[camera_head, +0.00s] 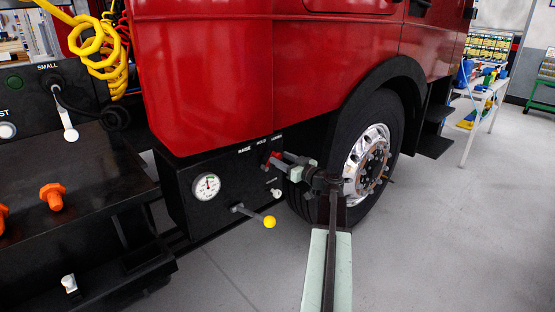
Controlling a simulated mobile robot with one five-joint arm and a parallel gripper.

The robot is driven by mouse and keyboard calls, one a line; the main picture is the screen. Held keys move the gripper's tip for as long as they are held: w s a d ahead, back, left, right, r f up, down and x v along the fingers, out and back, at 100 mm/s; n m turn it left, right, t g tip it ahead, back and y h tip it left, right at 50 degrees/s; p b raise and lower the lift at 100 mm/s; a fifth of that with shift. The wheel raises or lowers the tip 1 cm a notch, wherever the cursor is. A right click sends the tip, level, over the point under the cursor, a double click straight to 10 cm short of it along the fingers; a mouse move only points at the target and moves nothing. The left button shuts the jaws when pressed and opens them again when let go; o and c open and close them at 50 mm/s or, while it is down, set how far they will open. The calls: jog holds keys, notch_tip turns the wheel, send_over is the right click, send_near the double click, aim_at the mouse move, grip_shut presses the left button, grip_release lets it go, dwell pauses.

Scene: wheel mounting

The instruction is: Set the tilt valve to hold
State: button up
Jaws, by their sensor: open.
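The tilt valve (273,158) is a small red lever on the black panel (232,165) below the red truck cab. Labels RAISE, HOLD and LOWER run left to right above it. The lever shows under the right part of the labels, near HOLD and LOWER; its exact setting cannot be told because my gripper overlaps it. My gripper (285,162) is open, with its fingertips right at the red lever. Whether they touch it cannot be told. My arm reaches up from the lower middle of the picture.
A round gauge (206,187) and a bar with a yellow knob (269,221) are on the panel, left of and below my gripper. The front wheel (365,160) stands close to the right of my gripper. The floor (450,240) at right is clear.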

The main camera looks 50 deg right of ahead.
jog(key=shift+w+d, duration=0.15)
jog(key=shift+w, duration=1.1)
grip_shut()
jog(key=shift+s+d, duration=0.1)
